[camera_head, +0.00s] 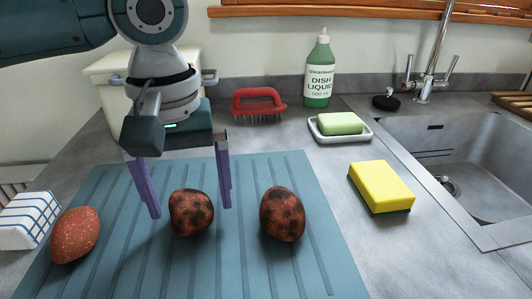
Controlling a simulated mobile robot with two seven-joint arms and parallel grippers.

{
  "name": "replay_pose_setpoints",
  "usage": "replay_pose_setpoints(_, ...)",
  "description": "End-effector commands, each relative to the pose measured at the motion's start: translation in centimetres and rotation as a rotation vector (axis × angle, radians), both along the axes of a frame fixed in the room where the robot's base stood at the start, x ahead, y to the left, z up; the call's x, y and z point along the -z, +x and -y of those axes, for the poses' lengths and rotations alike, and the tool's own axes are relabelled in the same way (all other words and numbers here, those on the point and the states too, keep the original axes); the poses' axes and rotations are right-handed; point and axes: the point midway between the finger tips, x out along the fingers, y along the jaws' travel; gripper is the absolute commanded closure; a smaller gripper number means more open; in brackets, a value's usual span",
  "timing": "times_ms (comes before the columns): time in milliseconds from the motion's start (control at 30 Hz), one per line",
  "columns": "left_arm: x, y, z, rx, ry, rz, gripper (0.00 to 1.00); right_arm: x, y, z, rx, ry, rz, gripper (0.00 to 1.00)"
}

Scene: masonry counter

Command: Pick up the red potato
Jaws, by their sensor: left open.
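Three reddish potatoes lie on the blue ridged mat. The left potato (75,235) is evenly red with small pale specks and lies at the mat's left edge. The middle potato (192,217) and the right potato (282,214) are brownish red with dark patches. My left gripper (190,209) is open and points down, with its purple fingers on either side of the middle potato. A gap shows on both sides, and I cannot tell whether the fingertips touch the mat. My right gripper is not in view.
The blue mat (335,272) lies on the grey counter. A yellow sponge (380,184), a soap dish (361,136) with green soap, a dish liquid bottle (319,75) and a red brush (258,100) stand around it. A folded cloth (28,220) lies left, a sink (465,160) right.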

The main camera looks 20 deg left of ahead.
Motion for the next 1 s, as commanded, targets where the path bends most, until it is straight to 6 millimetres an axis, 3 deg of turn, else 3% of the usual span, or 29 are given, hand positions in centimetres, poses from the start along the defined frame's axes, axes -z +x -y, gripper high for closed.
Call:
replay_pose_setpoints(100,1.4,-0.05,-0.02,0.001,0.001,-0.001,0.0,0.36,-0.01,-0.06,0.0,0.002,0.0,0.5)
replay_pose_setpoints(367,1.57,-0.05,-0.02,0.002,0.001,0.001,0.0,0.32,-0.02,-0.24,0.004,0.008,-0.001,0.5)
replay_pose_setpoints(1000,1.53,-0.04,-0.04,0.002,0.001,0.0,0.72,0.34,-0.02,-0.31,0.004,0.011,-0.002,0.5)
